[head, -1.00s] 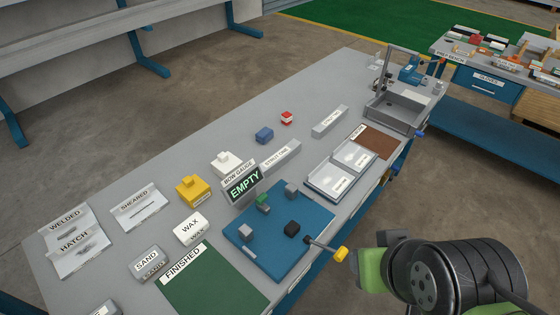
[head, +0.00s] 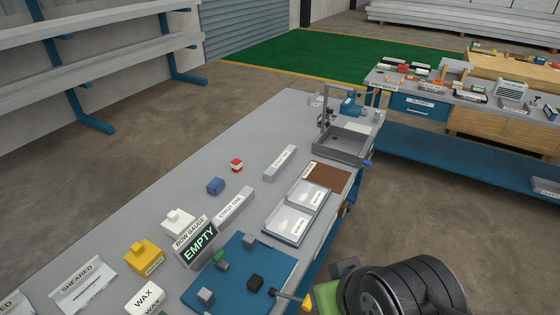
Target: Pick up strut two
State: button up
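A grey bar (head: 280,162) lies on the grey bench in the head view, right of the small red and white block. Its label is too small to read surely; it is likely strut two. A similar bar labelled strut one (head: 233,206) lies nearer, beside the bow gauge. The two bars are apart, and nothing covers the farther one. Part of my black and green arm shows at the bottom right, well away from both bars. My gripper is not in view.
Pale trays (head: 284,223), a brown pad (head: 326,174) and a grey bin (head: 338,147) line the bench's right side.

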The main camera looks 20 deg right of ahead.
aim_at(271, 174)
jog(key=i+l+u, duration=0.2)
jog(key=l+u, duration=0.2)
jog(key=i+l+u, duration=0.15)
jog(key=l+u, duration=0.3)
jog(key=i+l+u, duration=0.1)
jog(key=l+u, duration=1.1)
jog(key=k+l, duration=0.05)
jog(key=l, duration=0.05)
